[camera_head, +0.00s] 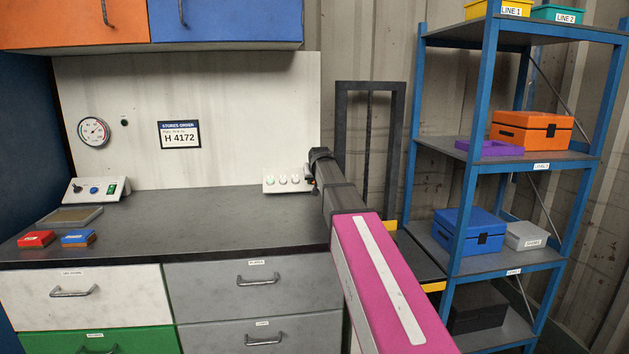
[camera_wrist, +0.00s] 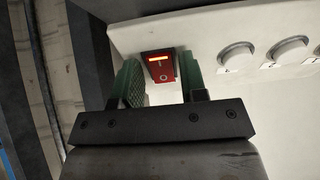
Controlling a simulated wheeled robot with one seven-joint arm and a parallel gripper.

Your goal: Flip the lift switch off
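The lift switch is a red rocker (camera_wrist: 161,67) with a lit orange bar and a circle mark. It sits on a white control panel (camera_wrist: 200,28), left of the round buttons in the wrist view. In the wrist view my gripper (camera_wrist: 160,84) has its two green fingers apart, one on each side of the rocker, with nothing between them but the view of the switch. I cannot tell if the fingertips touch the panel. In the head view my gripper (camera_head: 310,172) is at the right end of the white panel (camera_head: 272,187) and hides the switch.
Round buttons (camera_wrist: 236,58) stand close to the right of the switch. A dark lift frame (camera_head: 342,125) stands behind my arm. A blue shelf (camera_head: 467,150) with boxes is on the right.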

